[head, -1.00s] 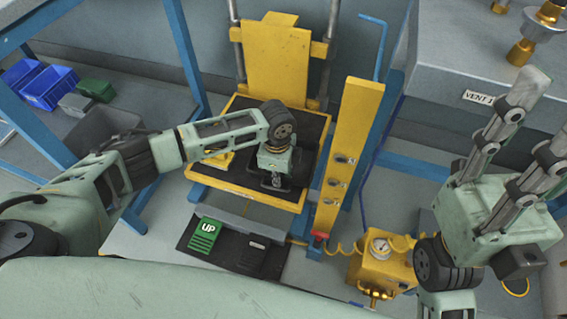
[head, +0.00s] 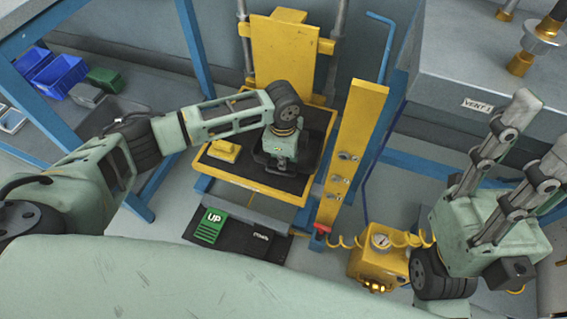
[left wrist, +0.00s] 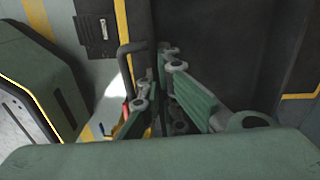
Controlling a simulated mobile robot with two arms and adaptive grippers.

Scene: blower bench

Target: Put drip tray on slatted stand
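A dark tray (head: 312,150), which I take for the drip tray, lies on the black top of the yellow lift platform. My left gripper (head: 277,168) points down at its near side and hides part of it. In the left wrist view a black bar handle (left wrist: 128,62) rises beside the left gripper's fingers (left wrist: 158,85). The fingers are close together around its lower end; whether they press on it is hidden. My right gripper (head: 520,160) is raised at the right, fingers apart and empty. I cannot make out a slatted stand for certain.
A small yellow block (head: 226,150) lies on the platform's left. A yellow control post (head: 352,150) stands close on the right, with a yellow gauge box (head: 378,262) below. A green UP pedal (head: 210,226) is in front. A grey bench (head: 470,75) fills the back right.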

